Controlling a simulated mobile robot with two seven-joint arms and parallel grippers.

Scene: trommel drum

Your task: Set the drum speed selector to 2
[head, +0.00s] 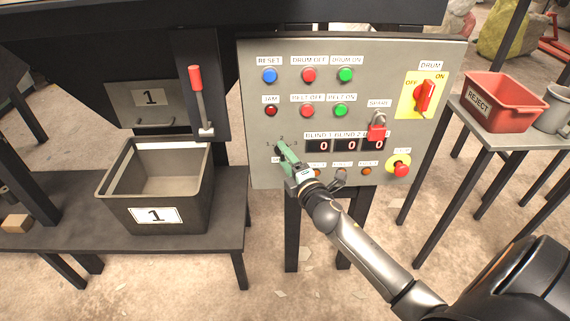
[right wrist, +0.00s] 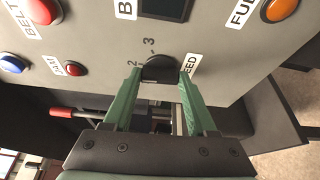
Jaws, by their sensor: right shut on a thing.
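The drum speed selector (right wrist: 160,69) is a black knob low on the left of the grey control panel (head: 390,60). The digits 2 and 3 show beside it in the right wrist view, and the word SPEED is partly covered by a finger. My right gripper (head: 284,152) reaches the panel from the lower right. Its green fingers (right wrist: 160,75) are shut on the knob, one on each side. In the head view the fingers mostly hide the knob. I cannot tell which digit it points to. My left gripper is not in view.
Blue, red and green buttons fill the panel above, with digit displays (head: 345,145) right of the selector. A red padlock (head: 377,130), a red drum switch (head: 424,96) and a red stop button (head: 401,169) are further right. A grey bin (head: 155,215) stands on the left bench.

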